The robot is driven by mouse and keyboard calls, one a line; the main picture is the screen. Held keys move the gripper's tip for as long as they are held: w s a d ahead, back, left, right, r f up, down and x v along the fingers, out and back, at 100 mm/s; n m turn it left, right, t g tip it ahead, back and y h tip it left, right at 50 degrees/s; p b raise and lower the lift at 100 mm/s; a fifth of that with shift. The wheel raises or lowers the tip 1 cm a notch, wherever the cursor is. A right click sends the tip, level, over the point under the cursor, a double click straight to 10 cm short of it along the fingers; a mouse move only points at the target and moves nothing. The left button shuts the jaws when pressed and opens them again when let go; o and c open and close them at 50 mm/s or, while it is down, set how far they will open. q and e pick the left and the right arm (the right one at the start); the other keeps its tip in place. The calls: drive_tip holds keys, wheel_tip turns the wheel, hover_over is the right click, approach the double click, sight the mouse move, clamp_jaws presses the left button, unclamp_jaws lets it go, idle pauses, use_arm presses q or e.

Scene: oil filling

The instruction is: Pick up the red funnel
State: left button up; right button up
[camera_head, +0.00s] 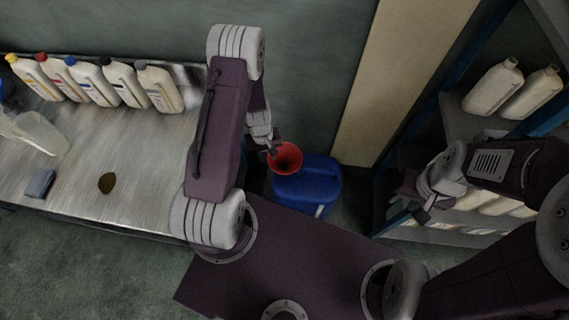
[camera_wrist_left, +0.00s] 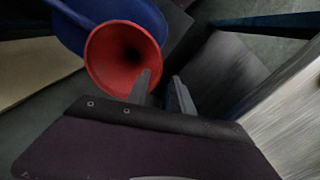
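The red funnel (camera_head: 285,158) sits wide mouth up over the blue drum (camera_head: 308,183) on the floor, right of the metal table. In the left wrist view, the funnel (camera_wrist_left: 112,66) shows its round mouth, with the blue drum (camera_wrist_left: 72,30) behind it. My left gripper (camera_head: 273,146) is right at the funnel's rim. In the left wrist view my left gripper (camera_wrist_left: 161,76) has its fingers apart; one finger overlaps the rim, and I cannot tell whether it touches. The funnel's spout is hidden. My right gripper (camera_head: 424,207) is near the shelf, far from the funnel; its fingers are unclear.
The metal table (camera_head: 150,195) on the left holds several bottles (camera_head: 95,82), a clear jug (camera_head: 38,134), a grey-blue block (camera_head: 40,183) and a dark spot (camera_head: 107,183). A shelf rack (camera_head: 470,124) with white jugs (camera_head: 493,90) stands on the right. A wall is close behind the drum.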

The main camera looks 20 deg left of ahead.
use_arm(q)
drive_tip(key=f, duration=0.2)
drive_tip(key=f+b, duration=0.1)
drive_tip(key=f, duration=0.1)
drive_tip(key=shift+w+d+b, duration=0.1)
drive_tip(key=shift+w+b, duration=0.1)
drive_tip(key=shift+b, duration=0.1)
drive_tip(key=shift+r, duration=0.1)
drive_tip(key=shift+s, duration=0.1)
clamp_jaws()
idle(0.8)
